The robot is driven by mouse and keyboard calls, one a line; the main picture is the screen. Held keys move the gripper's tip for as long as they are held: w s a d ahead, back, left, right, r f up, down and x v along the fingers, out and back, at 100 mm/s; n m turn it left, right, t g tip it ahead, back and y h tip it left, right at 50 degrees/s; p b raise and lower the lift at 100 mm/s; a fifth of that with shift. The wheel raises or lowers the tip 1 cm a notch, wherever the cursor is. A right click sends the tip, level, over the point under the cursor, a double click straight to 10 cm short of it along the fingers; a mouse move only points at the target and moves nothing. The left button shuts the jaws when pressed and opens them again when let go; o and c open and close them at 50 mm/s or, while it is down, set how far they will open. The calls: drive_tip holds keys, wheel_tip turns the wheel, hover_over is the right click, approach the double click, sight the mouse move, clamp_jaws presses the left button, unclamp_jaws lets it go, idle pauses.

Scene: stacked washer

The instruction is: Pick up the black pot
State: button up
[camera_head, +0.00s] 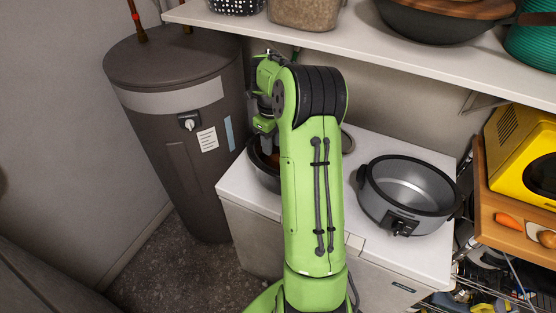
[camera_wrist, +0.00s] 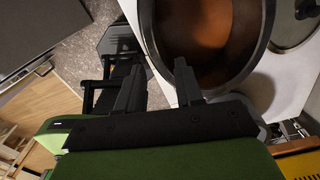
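The black pot (camera_head: 262,172) stands on the white top of the low appliance, left of centre in the head view, mostly hidden behind my arm. In the wrist view the pot (camera_wrist: 215,45) shows from above, with a dark rim and a brownish inside. My gripper (camera_wrist: 158,72) is open, its two black fingers apart. In the wrist view the right finger overlaps the pot's inside and the left finger lies outside the rim, so the rim passes between them. I cannot tell whether the fingers touch it or are still above it.
A grey cooker (camera_head: 408,192) stands on the white top (camera_head: 340,233) to the right. A glass lid (camera_wrist: 291,22) lies beside the pot. A shelf (camera_head: 370,50) with containers overhangs the back. A dark tank (camera_head: 180,130) stands left. A yellow microwave (camera_head: 520,150) is at the right.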

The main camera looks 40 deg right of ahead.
drive_tip(key=f, duration=1.4)
drive_tip(key=shift+a+f, duration=0.2)
drive_tip(key=shift+f, duration=0.05)
drive_tip(key=shift+r, duration=0.1)
drive_tip(key=shift+c, duration=0.5)
clamp_jaws()
drive_tip(key=shift+r, duration=0.1)
